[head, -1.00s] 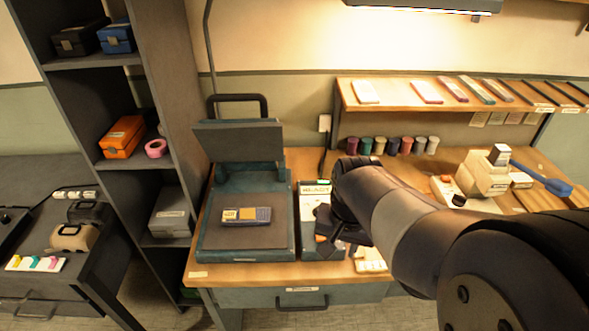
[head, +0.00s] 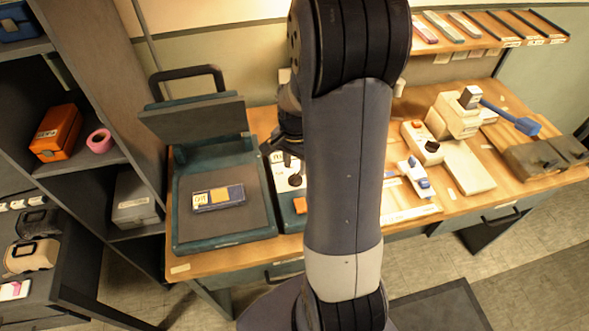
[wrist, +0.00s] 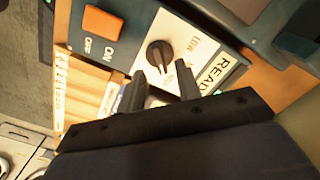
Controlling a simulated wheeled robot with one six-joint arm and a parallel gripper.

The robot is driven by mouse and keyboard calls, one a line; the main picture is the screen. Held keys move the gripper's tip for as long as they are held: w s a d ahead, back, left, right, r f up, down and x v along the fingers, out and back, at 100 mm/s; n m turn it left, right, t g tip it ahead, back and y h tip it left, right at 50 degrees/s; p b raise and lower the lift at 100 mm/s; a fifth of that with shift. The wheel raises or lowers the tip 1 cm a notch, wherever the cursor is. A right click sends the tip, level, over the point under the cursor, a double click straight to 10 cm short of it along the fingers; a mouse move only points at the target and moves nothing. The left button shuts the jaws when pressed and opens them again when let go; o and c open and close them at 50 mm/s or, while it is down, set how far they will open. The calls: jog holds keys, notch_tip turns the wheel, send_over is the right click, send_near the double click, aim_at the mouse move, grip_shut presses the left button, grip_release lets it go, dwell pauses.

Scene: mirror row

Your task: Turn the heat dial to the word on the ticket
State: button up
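The heat dial (wrist: 160,54) is a round black knob on a white panel, with small words around it. LOW is partly readable beside it; the other words are blurred or hidden by a finger. My gripper (wrist: 160,88) is open, its two dark fingers apart and close to the dial, not visibly holding it. In the head view the dial (head: 295,180) shows just below my gripper (head: 284,150), partly hidden by my arm. A blue and yellow piece with a pale label (head: 219,197) lies on the press bed; I cannot tell whether this is the ticket.
An orange switch (wrist: 102,23) marked ON and OFF sits beside the dial panel, and a READY sign (wrist: 215,74) on its other side. The teal press (head: 225,237) stands open at the left, its lid (head: 195,120) raised. A white device (head: 455,115) stands to the right.

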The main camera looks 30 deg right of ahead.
aim_at(295, 175)
jog(key=shift+f, duration=1.8)
jog(key=shift+c, duration=0.2)
grip_shut()
